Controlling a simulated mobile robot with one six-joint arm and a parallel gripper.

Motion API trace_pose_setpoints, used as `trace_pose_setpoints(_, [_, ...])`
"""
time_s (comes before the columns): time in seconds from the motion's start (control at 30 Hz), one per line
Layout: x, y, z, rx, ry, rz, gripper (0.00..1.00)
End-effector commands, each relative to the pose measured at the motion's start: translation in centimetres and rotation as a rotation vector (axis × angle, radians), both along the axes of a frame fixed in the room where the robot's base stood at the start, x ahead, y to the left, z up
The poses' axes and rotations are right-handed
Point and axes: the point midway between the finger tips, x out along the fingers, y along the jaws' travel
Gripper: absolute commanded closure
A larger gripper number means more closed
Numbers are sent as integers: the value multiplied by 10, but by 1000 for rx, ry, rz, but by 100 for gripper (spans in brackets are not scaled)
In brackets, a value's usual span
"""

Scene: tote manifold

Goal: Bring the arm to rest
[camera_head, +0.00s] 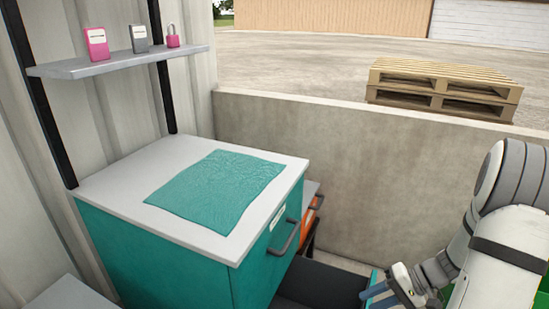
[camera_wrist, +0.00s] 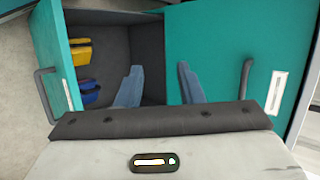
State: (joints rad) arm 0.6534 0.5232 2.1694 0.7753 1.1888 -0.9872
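My arm (camera_head: 508,240) is at the right of the head view, bent, with my gripper (camera_head: 375,293) low near the bottom edge. In the wrist view my gripper (camera_wrist: 159,68) shows two blue-grey fingers apart with nothing between them. They are in front of an open drawer (camera_wrist: 145,35) with a dark grey inside. The drawer also shows in the head view (camera_head: 320,284), in front of the teal cabinet (camera_head: 170,255). I cannot tell how far the fingertips are from it.
A yellow item (camera_wrist: 82,52) and a blue item (camera_wrist: 90,88) lie in the drawer. A teal cloth (camera_head: 215,188) lies on the cabinet top. A shelf (camera_head: 115,62) holds small boxes and a pink padlock (camera_head: 173,40). A concrete wall (camera_head: 330,150) and pallets (camera_head: 440,85) stand behind.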

Motion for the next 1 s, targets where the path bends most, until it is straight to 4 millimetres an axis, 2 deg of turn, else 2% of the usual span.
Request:
trace_pose_setpoints(0.03, [-3,10,34,-47,8,36,66])
trace_pose_setpoints(0.4, [-41,62,174,-409,45,187,66])
trace_pose_setpoints(0.8, [-85,92,310,-779,-111,195,66])
trace_pose_setpoints(0.9, [-94,96,337,-843,-169,175,66])
trace_pose_setpoints(1.0, [-101,98,355,-886,-216,158,66])
